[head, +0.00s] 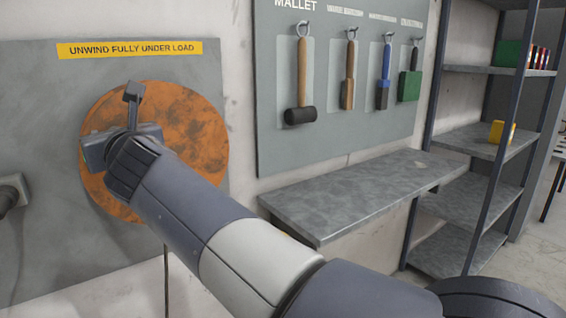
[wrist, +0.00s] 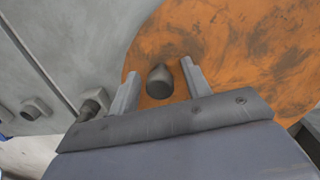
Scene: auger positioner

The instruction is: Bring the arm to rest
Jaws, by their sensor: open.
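My arm reaches across the head view to an orange, dark-stained disc (head: 186,125) on a grey wall panel. My gripper (head: 118,125) is in front of the left part of that disc. In the wrist view my gripper (wrist: 160,72) is open, with its two fingers apart. A dark grey rounded peg (wrist: 160,82) on the orange disc (wrist: 240,45) shows between the fingers, with a visible gap on each side. I cannot tell how deep the fingers reach around it. My arm hides the lower part of the disc in the head view.
A yellow sign (head: 130,49) reads "UNWIND FULLY UNDER LOAD". A tool board (head: 338,125) with a mallet (head: 300,90) and other hanging tools is right of it. A grey bench (head: 360,195) and shelves (head: 480,150) stand to the right. A grey fitting (head: 12,193) is at the far left.

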